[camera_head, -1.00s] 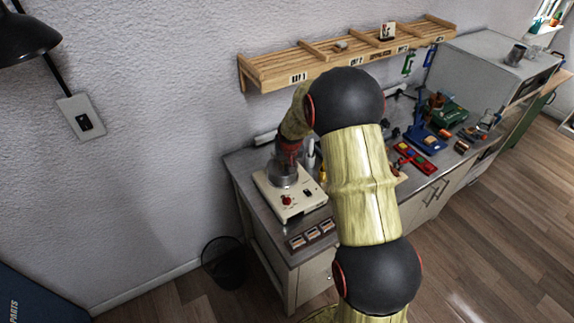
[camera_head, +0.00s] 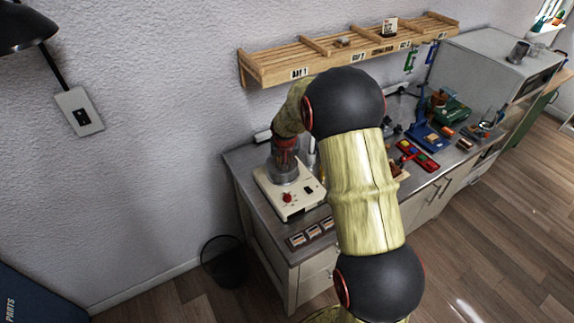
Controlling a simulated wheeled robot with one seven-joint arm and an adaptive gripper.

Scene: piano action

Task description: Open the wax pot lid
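The wax pot appears to be the cream square unit (camera_head: 290,198) with a red knob, on the left end of the metal-topped counter. A grey round part (camera_head: 284,170) sits on top of it; I cannot tell whether this is the lid, the pot or part of my gripper. My gripper (camera_head: 284,158) is at the end of my arm, pointing down just above the unit. Its fingers are too small and overlapped to tell whether they are open or touching the lid.
Several small boxes (camera_head: 312,233) lie at the counter's front edge. A wooden shelf (camera_head: 350,52) hangs on the wall behind. A red tray (camera_head: 418,156), a blue stand (camera_head: 428,138) and a green machine (camera_head: 449,110) stand to the right. A black bin (camera_head: 222,262) is on the floor.

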